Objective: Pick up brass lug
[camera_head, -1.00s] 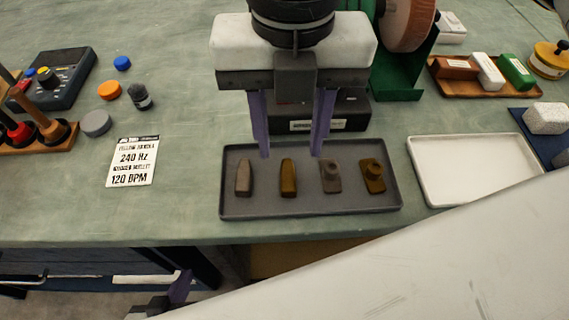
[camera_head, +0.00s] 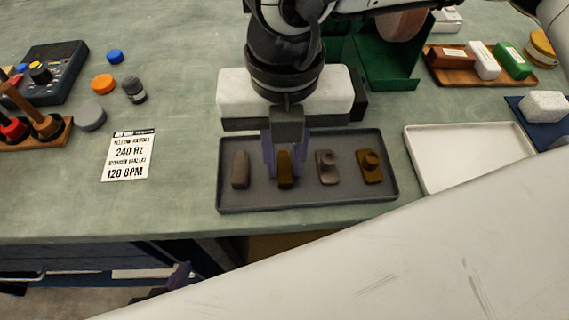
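A grey tray (camera_head: 222,200) holds a row of small metal pieces. The second from the left is a tapered, brass-coloured lug (camera_head: 285,172). A similar grey-brown piece (camera_head: 240,170) lies left of it. My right gripper (camera_head: 286,168) points down over the tray, with its purple fingers on either side of the brass lug. The fingers are partly apart, and the gap looks wider than the lug; contact is not clear. My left gripper (camera_head: 180,275) shows only as a purple part below the bench's front edge, mostly hidden.
Right of the lug lie a grey-brown knobbed piece (camera_head: 327,167) and a brass-coloured knobbed piece (camera_head: 369,165). An empty white tray (camera_head: 470,158) stands right of the grey tray.

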